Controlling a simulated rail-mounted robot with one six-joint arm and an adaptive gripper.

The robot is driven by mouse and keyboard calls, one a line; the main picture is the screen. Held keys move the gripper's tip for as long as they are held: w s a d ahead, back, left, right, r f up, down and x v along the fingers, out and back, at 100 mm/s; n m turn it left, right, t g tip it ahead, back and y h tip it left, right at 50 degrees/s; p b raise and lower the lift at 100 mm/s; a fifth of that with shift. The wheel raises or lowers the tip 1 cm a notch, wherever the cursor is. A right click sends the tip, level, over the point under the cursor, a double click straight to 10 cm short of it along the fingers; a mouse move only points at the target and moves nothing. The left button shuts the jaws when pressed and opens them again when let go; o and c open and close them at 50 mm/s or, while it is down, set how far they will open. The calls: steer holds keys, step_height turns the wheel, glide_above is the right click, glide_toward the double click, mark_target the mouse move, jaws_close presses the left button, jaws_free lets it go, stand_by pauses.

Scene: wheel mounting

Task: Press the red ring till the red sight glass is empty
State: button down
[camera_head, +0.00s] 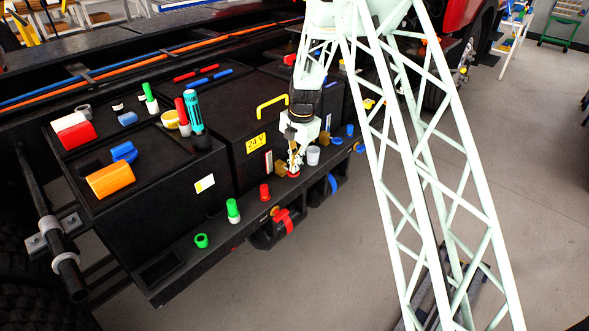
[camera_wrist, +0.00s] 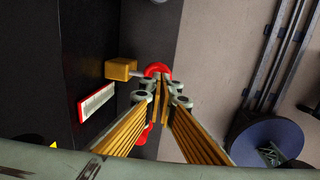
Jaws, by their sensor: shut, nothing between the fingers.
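The red ring (camera_head: 293,175) sits on the ledge along the front of the black boxes. In the wrist view the ring (camera_wrist: 158,69) shows as a red arc just beyond my fingertips. My gripper (camera_wrist: 161,88) is shut and empty, its fingertips pointing down at the ring; I cannot tell whether they touch it. In the head view my gripper (camera_head: 293,168) hides part of the ring. A red-framed strip, apparently the sight glass (camera_wrist: 97,101), is on the box wall left of my gripper. It also shows in the head view (camera_head: 269,163). Its face looks pale with fine marks.
A brass block (camera_wrist: 122,68) stands close beside the ring. A grey cup (camera_head: 313,156) is right of my gripper. A red-capped part (camera_head: 264,193) and a green-capped bottle (camera_head: 233,211) stand left along the ledge. A yellow handle (camera_head: 272,105) rises from the box behind.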

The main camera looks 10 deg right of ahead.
mark_target(297, 175)
step_height(297, 175, up, 12)
steer(key=p, duration=0.2)
steer(key=shift+s+d, duration=0.35)
steer(key=shift+s, duration=0.1)
steer(key=shift+r, duration=0.15)
steer(key=s+d+r+m+t, duration=0.15)
steer(key=s+r+m, duration=0.45)
steer(key=s+r, duration=0.8)
steer(key=s+d+r+m, duration=0.2)
steer(key=s+r+m, duration=0.5)
steer(key=s+r, duration=0.7)
steer(key=s+d+r+m, duration=0.1)
steer(key=s+m, duration=0.5)
steer(key=s, duration=1)
steer(key=s+d+r+m+t, duration=0.1)
steer(key=s+r+m, duration=0.3)
steer(key=s, duration=1.2)
steer(key=shift+s+d+m+h, duration=0.3)
steer(key=shift+s+m+h, duration=0.1)
steer(key=shift+m, duration=1)
